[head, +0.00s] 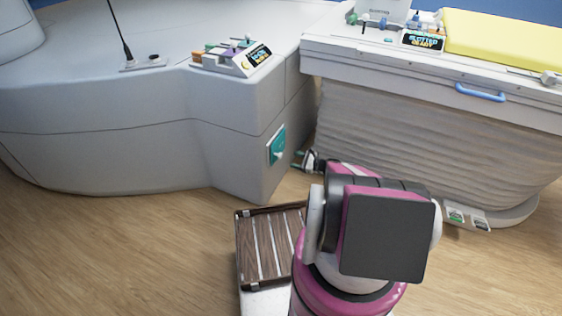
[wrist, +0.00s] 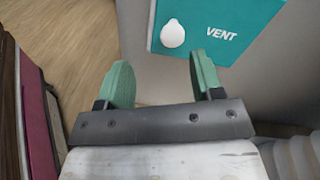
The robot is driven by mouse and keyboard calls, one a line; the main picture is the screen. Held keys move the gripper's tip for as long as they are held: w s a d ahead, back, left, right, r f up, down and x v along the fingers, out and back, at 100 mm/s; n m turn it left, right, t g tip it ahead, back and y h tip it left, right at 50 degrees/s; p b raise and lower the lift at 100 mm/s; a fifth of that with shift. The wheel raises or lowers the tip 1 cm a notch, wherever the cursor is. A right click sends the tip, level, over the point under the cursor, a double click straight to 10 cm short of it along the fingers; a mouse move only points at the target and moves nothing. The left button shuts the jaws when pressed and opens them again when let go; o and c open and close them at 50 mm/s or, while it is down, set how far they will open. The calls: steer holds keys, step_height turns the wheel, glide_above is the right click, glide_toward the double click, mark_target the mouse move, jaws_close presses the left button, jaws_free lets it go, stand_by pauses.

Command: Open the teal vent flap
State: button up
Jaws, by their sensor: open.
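The teal vent flap (head: 277,146) is set in the side face of the grey magnet housing in the head view. In the wrist view the flap (wrist: 222,28) is at the top, with the word VENT and a white round knob (wrist: 173,33) at its left. The flap looks closed. My gripper (wrist: 160,85) is open and empty, with green finger pads. Its fingertips point toward the flap, with the knob ahead and between them in the picture, apart from it. In the head view my gripper (head: 298,160) is just right of the flap, partly hidden by my arm.
The grey housing (head: 120,130) fills the left, with a small control panel (head: 232,58) on top. A patient table (head: 420,130) with a pleated skirt, blue handle (head: 480,92) and yellow pad (head: 505,40) stands at the right. Wooden floor (head: 130,240) is clear at the lower left.

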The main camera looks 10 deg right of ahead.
mark_target(280, 155)
steer(key=shift+m+t, duration=0.9)
steer(key=x, duration=0.6)
steer(key=f+x, duration=0.1)
steer(key=x, duration=0.2)
steer(key=shift+w+d+f, duration=0.1)
steer(key=shift+w+d, duration=0.1)
steer(key=shift+w, duration=0.25)
steer(key=shift+c, duration=0.3)
jaws_close()
